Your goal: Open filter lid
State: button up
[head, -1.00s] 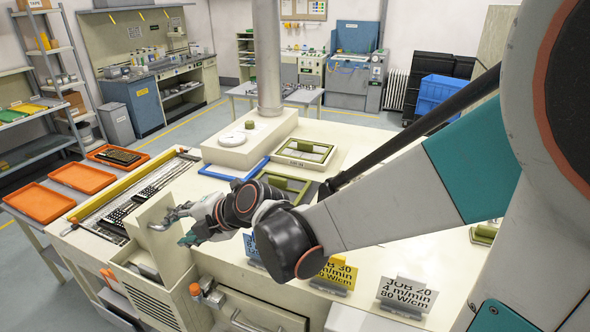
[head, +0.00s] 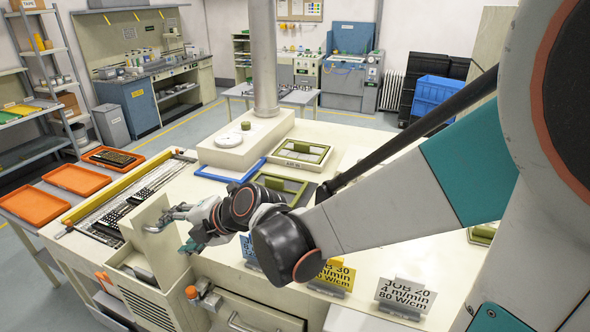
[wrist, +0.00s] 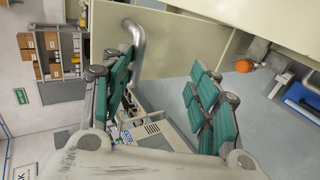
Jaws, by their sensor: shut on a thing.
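The filter lid (head: 143,214) is a beige panel standing up from the filter box (head: 158,284) at the front left corner of the machine. A bent silver handle (head: 155,228) sticks out of the lid's right side. In the wrist view, the handle (wrist: 137,38) curves from the lid (wrist: 190,50) behind the left finger of my gripper (wrist: 165,97). Where the pads touch it is hidden. The box's top looks open, with a grey thing inside.
An orange-capped fitting (head: 192,292) and a front door with a bar handle (head: 245,322) are right of the box. Job signs (head: 405,294) stand along the front edge. Orange trays (head: 33,205) lie at the left. Floor is free beside the machine.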

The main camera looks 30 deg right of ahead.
jog(key=shift+s+f, duration=0.1)
jog(key=shift+s, duration=0.15)
jog(key=shift+v, duration=3.65)
jog(key=shift+c, duration=0.6)
jog(key=shift+w, duration=0.1)
